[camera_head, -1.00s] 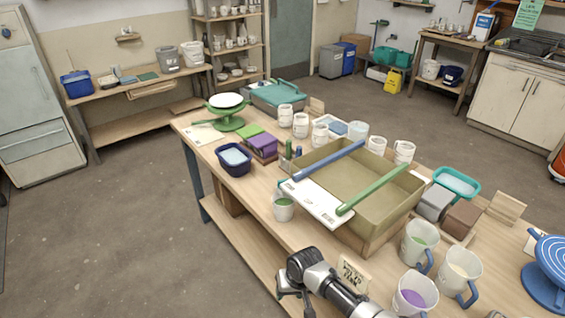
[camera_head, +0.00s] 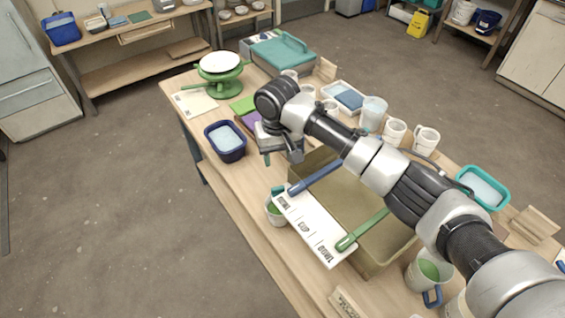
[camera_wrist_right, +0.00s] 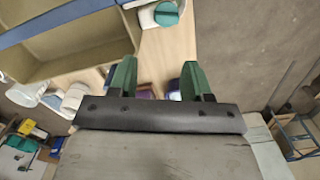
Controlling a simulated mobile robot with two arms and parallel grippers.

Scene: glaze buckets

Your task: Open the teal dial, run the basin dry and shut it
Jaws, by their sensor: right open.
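The olive basin (camera_head: 330,200) stands on the wooden table, partly behind my right arm. A small teal dial (camera_head: 277,190) shows at the basin's near left corner, above a white cup (camera_head: 273,213) with green contents. In the right wrist view the teal dial (camera_wrist_right: 167,14) sits on a round white piece near the top edge. My right gripper (camera_head: 283,157) is above the table, left of the basin, apart from the dial. In the wrist view its green fingers (camera_wrist_right: 157,78) are spread and empty. The basin's liquid level cannot be told. My left gripper is not in view.
A navy tub (camera_head: 225,141) is left of my gripper. Mugs (camera_head: 395,131) stand behind. The table's front edge is close to the cup.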

